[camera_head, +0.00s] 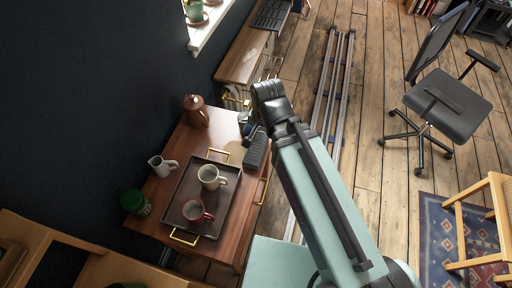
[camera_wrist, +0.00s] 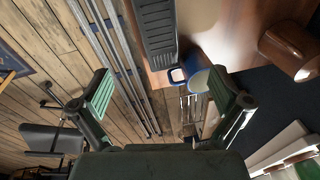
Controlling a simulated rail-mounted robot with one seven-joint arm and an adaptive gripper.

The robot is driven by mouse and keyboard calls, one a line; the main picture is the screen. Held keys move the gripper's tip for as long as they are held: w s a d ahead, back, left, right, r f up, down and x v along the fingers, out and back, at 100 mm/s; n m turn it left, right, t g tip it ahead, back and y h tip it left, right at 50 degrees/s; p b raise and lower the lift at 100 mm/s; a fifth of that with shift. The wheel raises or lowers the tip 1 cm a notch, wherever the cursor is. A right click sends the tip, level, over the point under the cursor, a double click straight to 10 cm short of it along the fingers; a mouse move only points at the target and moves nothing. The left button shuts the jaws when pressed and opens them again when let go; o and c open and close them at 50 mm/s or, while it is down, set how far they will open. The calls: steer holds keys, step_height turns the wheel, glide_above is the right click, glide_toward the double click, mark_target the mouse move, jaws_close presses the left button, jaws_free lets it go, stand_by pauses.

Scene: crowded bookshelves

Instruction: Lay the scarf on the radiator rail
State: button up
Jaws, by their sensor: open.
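My gripper (camera_wrist: 163,92) is open in the wrist view, with two green-padded fingers spread wide and nothing between them. In the head view my arm hides most of it. Pale bars (camera_head: 235,97), possibly the radiator, stand past the table's far end, partly hidden. Similar bars show near the right finger in the wrist view (camera_wrist: 190,107). I cannot make out a separate rail.
Floor rails (camera_head: 332,90) run right of the table.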

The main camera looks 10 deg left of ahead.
glide_above(256, 148)
steer(key=f, duration=0.4)
steer(key=f+p, duration=0.1)
steer(key=f, duration=0.1)
steer(key=shift+s+d+f, duration=0.25)
steer(key=shift+s+f, duration=0.05)
steer(key=shift+s, duration=0.05)
steer(key=shift+w+a+f+p, duration=0.15)
steer(key=shift+f+p, duration=0.1)
steer(key=shift+f, duration=0.6)
steer(key=shift+w+f+p, duration=0.15)
steer(key=shift+f+p, duration=0.15)
steer(key=shift+f, duration=0.6)
steer(key=shift+w+a+f+p, duration=0.15)
steer(key=shift+f+p, duration=0.1)
steer(key=shift+f, duration=0.6)
steer(key=shift+d, duration=0.1)
steer(key=c, duration=1.4)
steer(key=shift+r, duration=0.1)
